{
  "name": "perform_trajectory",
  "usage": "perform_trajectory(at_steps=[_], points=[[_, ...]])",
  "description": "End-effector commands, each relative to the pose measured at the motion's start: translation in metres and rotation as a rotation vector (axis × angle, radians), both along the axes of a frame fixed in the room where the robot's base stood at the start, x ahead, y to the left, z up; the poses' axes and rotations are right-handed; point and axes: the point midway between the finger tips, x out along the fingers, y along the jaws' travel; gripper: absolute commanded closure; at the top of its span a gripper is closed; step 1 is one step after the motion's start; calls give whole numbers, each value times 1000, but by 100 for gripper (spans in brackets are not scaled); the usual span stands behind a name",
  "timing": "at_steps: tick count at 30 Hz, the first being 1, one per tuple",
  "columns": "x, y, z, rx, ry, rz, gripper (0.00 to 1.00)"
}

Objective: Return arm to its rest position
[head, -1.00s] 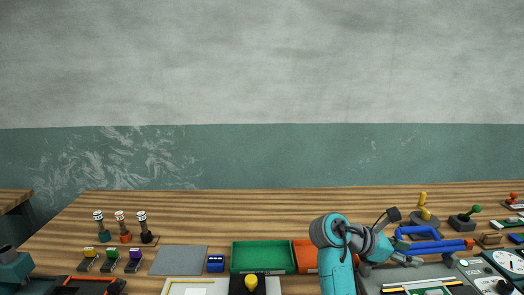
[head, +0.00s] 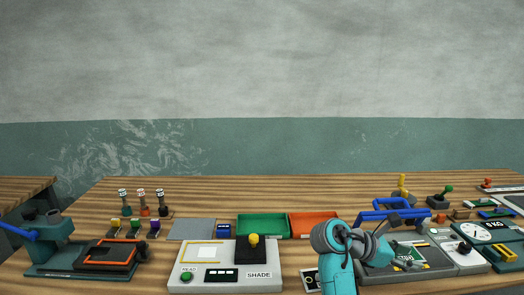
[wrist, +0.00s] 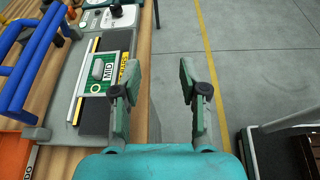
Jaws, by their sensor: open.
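My arm (head: 338,262) is teal with grey joints and is folded at the lower right of the head view, in front of the bench. My gripper (wrist: 158,85) shows in the wrist view with its two fingers spread apart and nothing between them. It is above the bench's front edge, with grey floor showing between the fingers. To the left of the fingers is a grey device with a green plate marked MID (wrist: 103,72). In the head view the gripper's fingers are hard to make out behind the arm.
The wooden bench holds a SHADE console (head: 190,262), a green tray (head: 262,226), an orange tray (head: 314,225), a teal press (head: 52,243) and a blue-handled frame (head: 385,215). In the wrist view, a dark cart-like object (wrist: 270,145) stands right, beyond open floor with a yellow line.

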Motion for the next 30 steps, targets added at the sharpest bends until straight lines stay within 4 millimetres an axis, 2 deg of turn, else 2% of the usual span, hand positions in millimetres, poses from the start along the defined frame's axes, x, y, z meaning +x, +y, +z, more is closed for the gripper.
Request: perform_trajectory(at_steps=[10,17,23,30], points=[[-4,-1,-41,0,-67,63,57],[-12,0,-87,18,-151,135,57],[-32,8,-152,84,-284,233,57],[-73,28,-227,238,-484,334,57]])
